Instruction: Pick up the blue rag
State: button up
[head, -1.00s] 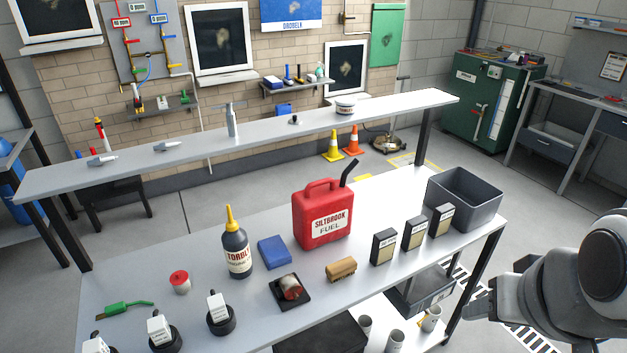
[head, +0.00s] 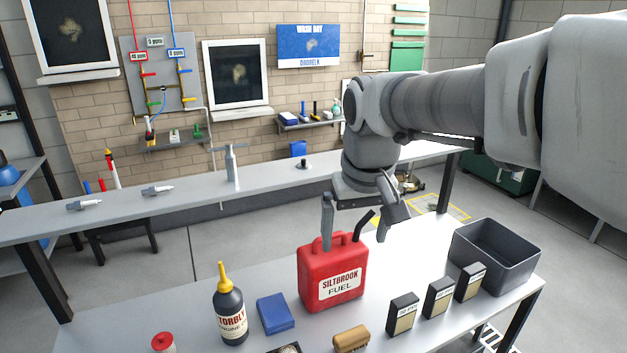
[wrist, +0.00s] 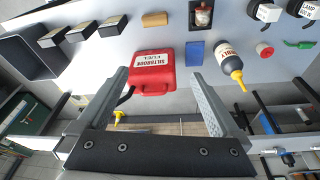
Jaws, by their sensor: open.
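The blue rag (head: 275,313) is a flat, folded blue block. It lies on the workbench between the dark oil bottle and the red fuel can, and it also shows in the wrist view (wrist: 195,53). My gripper (head: 357,235) is open and empty, above and behind the red fuel can (head: 332,278). In the head view it is to the right of the rag and higher than it. In the wrist view the rag lies beyond the fingers, above the right finger's tip, with nothing covering it.
The oil bottle (head: 230,316) with a yellow nozzle stands close left of the rag. The can's black spout (head: 364,226) rises near my fingers. A wooden-backed brush (head: 351,339), several dark boxes (head: 438,298) and a grey bin (head: 494,262) stand to the right. A long raised shelf (head: 200,196) runs behind.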

jog(key=w+a+f+n+g+b, duration=0.1)
jog(key=w+a+f, duration=0.4)
jog(key=w+a, duration=0.2)
jog(key=n+g+b, duration=0.2)
send_over(274, 309)
notch_tip(274, 309, down, 10)
notch_tip(274, 309, down, 12)
jog(key=shift+s+a+f+b, duration=0.1)
jog(key=shift+a+b, duration=0.05)
jog(key=shift+b, duration=0.6)
jog(key=shift+f+b, duration=0.4)
jog(key=shift+f, duration=2.4)
jog(key=c, duration=1.1)
